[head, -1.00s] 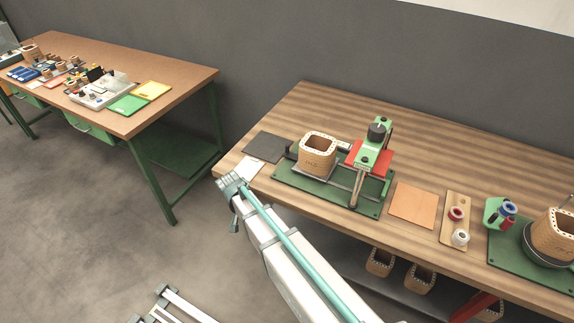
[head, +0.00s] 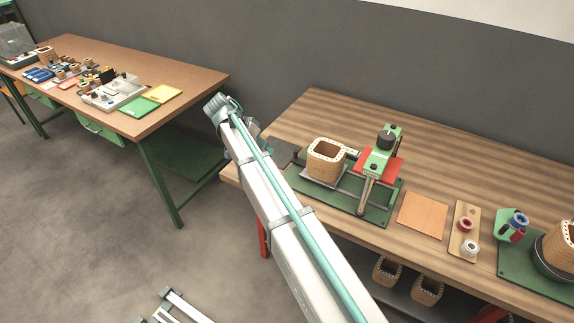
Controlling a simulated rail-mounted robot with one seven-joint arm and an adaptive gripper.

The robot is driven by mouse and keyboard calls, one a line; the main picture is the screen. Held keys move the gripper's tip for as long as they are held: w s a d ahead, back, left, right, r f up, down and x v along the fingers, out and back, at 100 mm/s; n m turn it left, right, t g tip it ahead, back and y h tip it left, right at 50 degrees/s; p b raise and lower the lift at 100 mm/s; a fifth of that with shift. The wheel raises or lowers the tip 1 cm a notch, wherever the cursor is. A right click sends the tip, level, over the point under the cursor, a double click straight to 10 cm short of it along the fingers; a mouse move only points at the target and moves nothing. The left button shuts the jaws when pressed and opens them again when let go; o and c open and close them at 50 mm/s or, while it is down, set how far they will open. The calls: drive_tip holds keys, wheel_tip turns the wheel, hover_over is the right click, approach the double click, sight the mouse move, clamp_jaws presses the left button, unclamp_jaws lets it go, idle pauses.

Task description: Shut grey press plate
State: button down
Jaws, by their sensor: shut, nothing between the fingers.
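The press (head: 378,165) stands on the right-hand table, with a green head, a black knob and a lever at its front. A red plate (head: 393,168) lies under the head. My arm reaches up from the bottom to the left of the press. My gripper cannot be made out; the arm's upper end shows only a joint.
An orange-brown sheet (head: 422,215) and a wooden board (head: 465,229) with small spools lie right of the press. Another table (head: 200,79) with trays stands at the left. Open floor lies between the tables.

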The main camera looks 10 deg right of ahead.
drive_tip(key=p, duration=0.3)
approach(295, 175)
drive_tip(key=d+f, duration=0.1)
drive_tip(key=w+d+f, duration=0.1)
drive_tip(key=f, duration=0.1)
drive_tip(key=w+d+f, duration=0.1)
drive_tip(key=shift+w+f, duration=0.2)
drive_tip(key=shift+f, duration=0.15)
drive_tip(key=shift+s+d+r+p, duration=0.15)
drive_tip(key=shift+s+d+p, duration=0.45)
drive_tip(key=shift+s+d, duration=0.65)
drive_tip(key=shift+d, duration=0.15)
